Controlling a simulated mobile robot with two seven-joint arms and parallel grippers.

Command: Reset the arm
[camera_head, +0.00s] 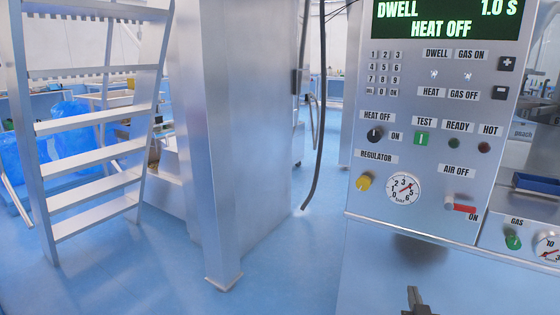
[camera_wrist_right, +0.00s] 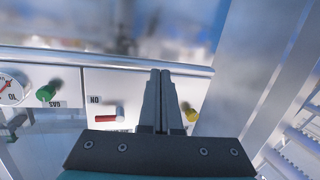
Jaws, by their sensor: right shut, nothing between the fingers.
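My right gripper (camera_head: 418,297) shows at the bottom edge of the head view, below the control panel (camera_head: 330,188), with only its dark tip in sight. In the right wrist view my right gripper (camera_wrist_right: 160,73) has its two grey fingers pressed together, with nothing between them. There the fingers overlap the panel between the red-handled air switch (camera_wrist_right: 110,118) and the yellow regulator knob (camera_wrist_right: 190,112). I cannot tell from this view whether they touch the panel. My left gripper is in neither view.
The display (camera_head: 445,20) reads DWELL 1.0 S and HEAT OFF. A green gas knob (camera_head: 513,242) and gauge are at the lower right. A metal column (camera_head: 235,150), a hanging black cable (camera_head: 318,130) and a step ladder (camera_head: 95,125) stand left. Blue floor (camera_head: 295,270) is open between.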

